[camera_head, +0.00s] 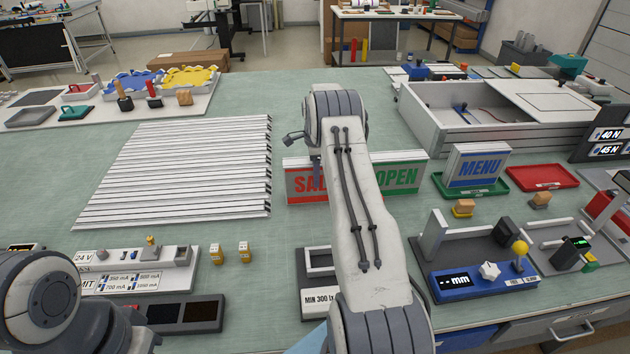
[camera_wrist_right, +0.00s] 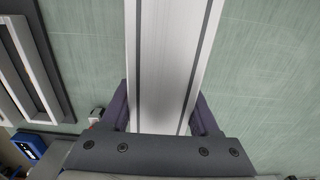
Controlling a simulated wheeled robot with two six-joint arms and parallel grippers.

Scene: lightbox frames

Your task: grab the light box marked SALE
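The light box marked SALE (camera_head: 300,186) has a red front face and stands upright on the green table in the head view; my right arm hides its right part. A green box marked OPEN (camera_head: 404,178) shows just right of the arm. My right gripper is mostly hidden behind its arm in the head view, with a dark finger in front of the SALE face. In the right wrist view, the two fingers of my right gripper (camera_wrist_right: 161,108) are shut on a silver box top (camera_wrist_right: 170,50), with no visible gap. My left gripper is outside the picture; only my left arm shows.
A blue-lettered MENU box (camera_head: 475,166) stands to the right beside a red tray (camera_head: 541,178). Long white profiles (camera_head: 180,170) lie to the left. A grey open case (camera_head: 450,128) sits behind. A blue instrument (camera_head: 470,282) stands at front right.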

